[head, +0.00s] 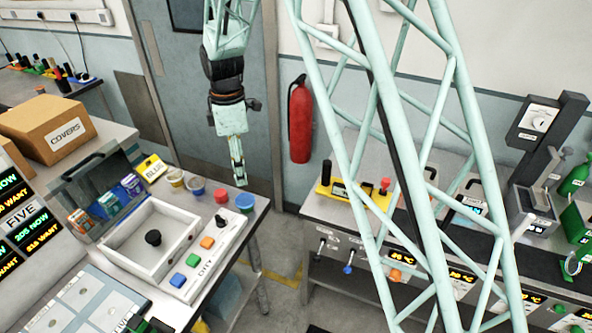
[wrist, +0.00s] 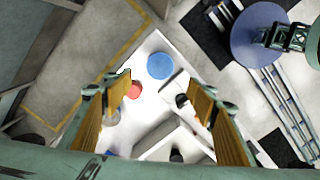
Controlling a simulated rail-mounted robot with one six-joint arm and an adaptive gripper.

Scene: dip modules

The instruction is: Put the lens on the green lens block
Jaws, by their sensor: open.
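My gripper (head: 238,178) hangs pointing down over the far end of the left bench. In the wrist view my gripper (wrist: 162,85) has its two tan fingers apart with nothing between them. At the right edge of the head view, a small upright ring (head: 572,264) that looks like the lens stands on the right bench, far from my gripper. Green blocks (head: 578,222) stand near it, cut by the picture edge. I cannot tell which of them is the lens block.
The left bench holds a white tray (head: 190,238), a blue tub (head: 245,202), a red tub (head: 221,195) and a cardboard box (head: 45,125). The right bench (head: 315,208) holds a yellow device (head: 340,188) and a bath (head: 532,208). A floor gap separates the benches. My lattice column blocks part of the right bench.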

